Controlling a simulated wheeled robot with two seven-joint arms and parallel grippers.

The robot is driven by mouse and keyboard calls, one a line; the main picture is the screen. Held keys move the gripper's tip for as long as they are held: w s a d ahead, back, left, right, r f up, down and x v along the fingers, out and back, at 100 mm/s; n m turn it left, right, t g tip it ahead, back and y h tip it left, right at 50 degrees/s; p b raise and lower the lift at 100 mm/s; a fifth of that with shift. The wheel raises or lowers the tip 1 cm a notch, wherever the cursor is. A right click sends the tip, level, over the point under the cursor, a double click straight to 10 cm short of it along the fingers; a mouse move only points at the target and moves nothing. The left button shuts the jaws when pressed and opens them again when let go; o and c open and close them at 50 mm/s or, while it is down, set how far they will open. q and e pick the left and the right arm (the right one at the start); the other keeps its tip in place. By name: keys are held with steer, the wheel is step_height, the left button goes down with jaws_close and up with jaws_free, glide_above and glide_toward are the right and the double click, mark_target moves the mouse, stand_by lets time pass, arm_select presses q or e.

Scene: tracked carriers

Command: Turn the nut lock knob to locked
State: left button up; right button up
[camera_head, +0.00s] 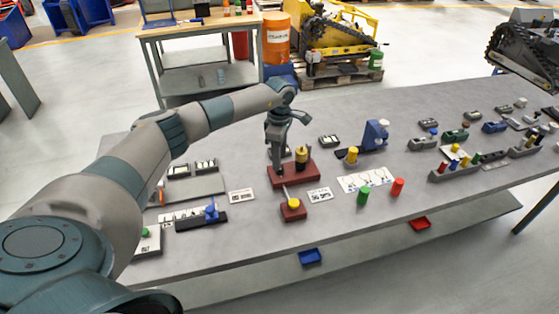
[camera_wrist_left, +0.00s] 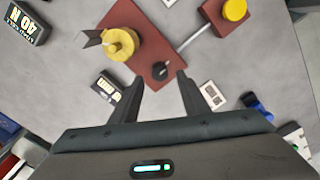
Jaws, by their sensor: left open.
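A dark red-brown base plate (camera_head: 297,175) lies on the grey bench and also shows in the left wrist view (camera_wrist_left: 135,22). On it stand a yellow round part (camera_wrist_left: 119,44) with a grey block at its side and a small black knob (camera_wrist_left: 160,71), which I take as the nut lock knob. No label tells its setting. My left gripper (camera_head: 277,168) points down over the plate's left end and hides the knob in the head view. In the left wrist view its open fingers (camera_wrist_left: 160,78) are on either side of the knob, apart from it. My right gripper is not in view.
A red block with a yellow button (camera_head: 293,203) stands in front, with a thin rod between it and the plate. White printed cards (camera_head: 241,196) lie nearby. Green (camera_head: 363,196) and red (camera_head: 397,187) cylinders and a blue-topped fixture (camera_head: 375,135) stand to the right.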

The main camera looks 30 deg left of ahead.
arm_select(q)
steer(key=shift+f+p, duration=0.55)
steer(key=shift+f, duration=1.45)
steer(key=c, duration=1.1)
